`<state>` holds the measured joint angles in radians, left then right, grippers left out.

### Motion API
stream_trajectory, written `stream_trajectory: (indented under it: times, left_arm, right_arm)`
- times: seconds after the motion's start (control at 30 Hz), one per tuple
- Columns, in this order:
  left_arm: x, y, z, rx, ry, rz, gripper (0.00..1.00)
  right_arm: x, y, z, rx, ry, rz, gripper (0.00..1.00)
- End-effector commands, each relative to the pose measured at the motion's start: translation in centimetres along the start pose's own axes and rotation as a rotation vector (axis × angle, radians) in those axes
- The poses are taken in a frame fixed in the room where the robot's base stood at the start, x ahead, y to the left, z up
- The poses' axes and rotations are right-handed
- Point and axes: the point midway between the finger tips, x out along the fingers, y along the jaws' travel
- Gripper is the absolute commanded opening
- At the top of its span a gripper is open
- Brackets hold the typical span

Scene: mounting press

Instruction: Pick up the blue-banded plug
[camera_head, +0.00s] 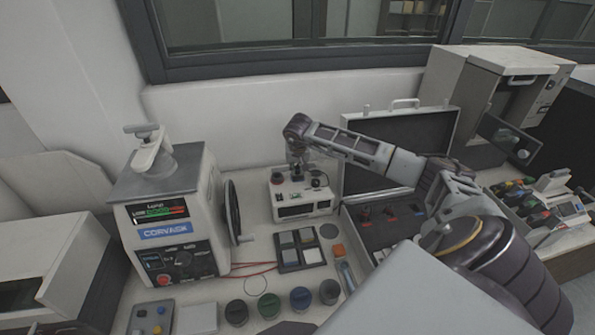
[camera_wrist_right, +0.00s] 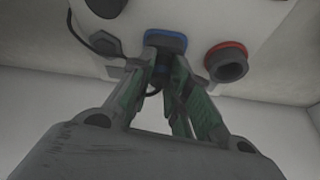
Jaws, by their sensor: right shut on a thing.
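My right gripper (camera_head: 298,172) is over the top of a small white instrument box (camera_head: 304,204) in the head view. In the right wrist view, my right gripper (camera_wrist_right: 163,62) is shut on a dark plug (camera_wrist_right: 161,70), partly hidden between the fingers. Blue (camera_wrist_right: 166,40) shows at the plug's far end, right against the pale face of the box. I cannot tell whether the blue belongs to the plug or to the box. My left gripper is not in view.
A black round part ringed in red (camera_wrist_right: 228,62) is close beside the right fingers. A dark cable (camera_wrist_right: 92,45) lies on the left. An open case (camera_head: 401,142) stands behind my right arm. A press labelled CORVASK (camera_head: 165,215) and several lidded jars (camera_head: 269,305) are nearby.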

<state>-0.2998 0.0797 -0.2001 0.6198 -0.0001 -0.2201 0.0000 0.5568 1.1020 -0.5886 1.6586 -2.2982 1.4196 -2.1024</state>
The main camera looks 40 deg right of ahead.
Motion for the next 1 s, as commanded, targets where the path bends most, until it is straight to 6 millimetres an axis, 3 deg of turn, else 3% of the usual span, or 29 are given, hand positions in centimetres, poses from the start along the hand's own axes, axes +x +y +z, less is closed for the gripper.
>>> stream_trajectory:
  times: [0.37, 1.0]
  left_arm:
    - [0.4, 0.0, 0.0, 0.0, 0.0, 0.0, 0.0]
    - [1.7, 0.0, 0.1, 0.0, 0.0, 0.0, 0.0]
  right_arm:
    - [-1.3, -0.1, -0.6, 0.001, 0.002, -0.002, 0.01]
    - [-8.1, 0.0, -3.4, 0.001, 0.002, -0.001, 0.01]
